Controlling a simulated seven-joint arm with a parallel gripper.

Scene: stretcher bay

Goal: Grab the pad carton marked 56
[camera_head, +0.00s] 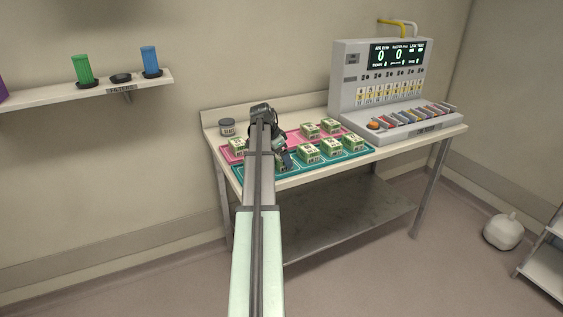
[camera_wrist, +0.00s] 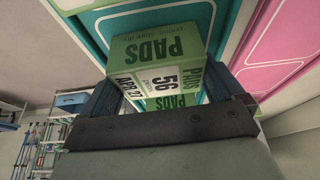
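In the wrist view a green and white pad carton marked 56 (camera_wrist: 158,52) lies ahead of my gripper (camera_wrist: 163,78). Its label also reads PADS and APR 27. My two blue fingers stand apart, one on either side of its near end, with no clear grip on it. Part of another PADS carton (camera_wrist: 172,102) shows just below it, between the fingers. In the head view my gripper (camera_head: 279,147) is over the left part of the teal mat, by a carton (camera_head: 282,163) partly hidden by my arm. The number is too small to read there.
Several similar cartons stand on the teal mat (camera_head: 262,171) and on the pink mat (camera_head: 293,134) behind it. A console with a display (camera_head: 385,85) fills the right end of the table.

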